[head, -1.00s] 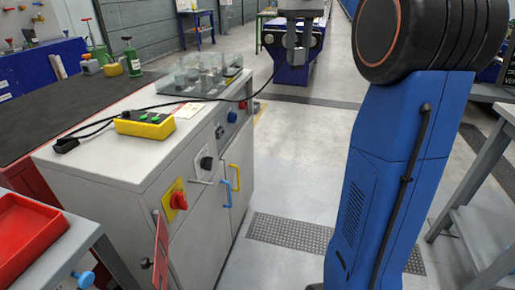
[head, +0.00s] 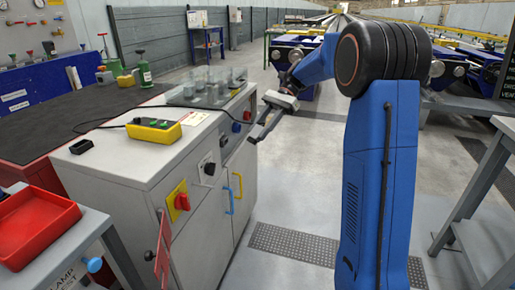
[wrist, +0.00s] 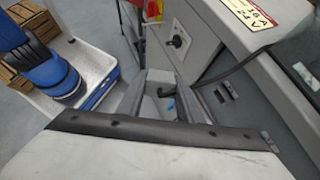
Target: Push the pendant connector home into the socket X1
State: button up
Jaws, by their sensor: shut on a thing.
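The yellow pendant (head: 153,130) with dark top and buttons lies on the cabinet top (head: 120,160). A black cable (head: 140,112) runs over the top towards my gripper (head: 257,137), which is beside the cabinet's right front face. I cannot make out the socket X1 label, nor whether the connector touches a socket.
The cabinet front carries a red rotary switch (head: 181,201), a black knob (head: 209,168), a blue knob (head: 236,127) and blue and yellow handles (head: 237,187). Clear covers (head: 205,90) stand at the back of the top. A red tray (head: 38,225) is at left.

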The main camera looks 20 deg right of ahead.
aim_at(254, 137)
jog(key=f+m+t+y, duration=0.1)
jog(key=m+t, duration=0.1)
jog(key=w+a+f+m+t+y, duration=0.1)
jog(key=m+t+y, duration=0.1)
jog(key=w+f+m+t+y, duration=0.1)
jog(key=f+m+t, duration=0.1)
jog(key=shift+a+m+y, duration=0.3)
jog(key=shift+a+y, duration=0.1)
notch_tip(254, 137, down, 6)
jog(key=w+d+m+t, duration=0.2)
jog(key=m+t, duration=0.3)
jog(key=t, duration=0.4)
jog(key=shift+r, duration=0.2)
jog(key=shift+w+d, duration=0.1)
jog(key=shift+x, duration=2.85)
jog(key=shift+x, duration=1.4)
jog(key=o, duration=1.1)
jog(key=shift+r, duration=0.1)
jog(key=shift+o, duration=0.2)
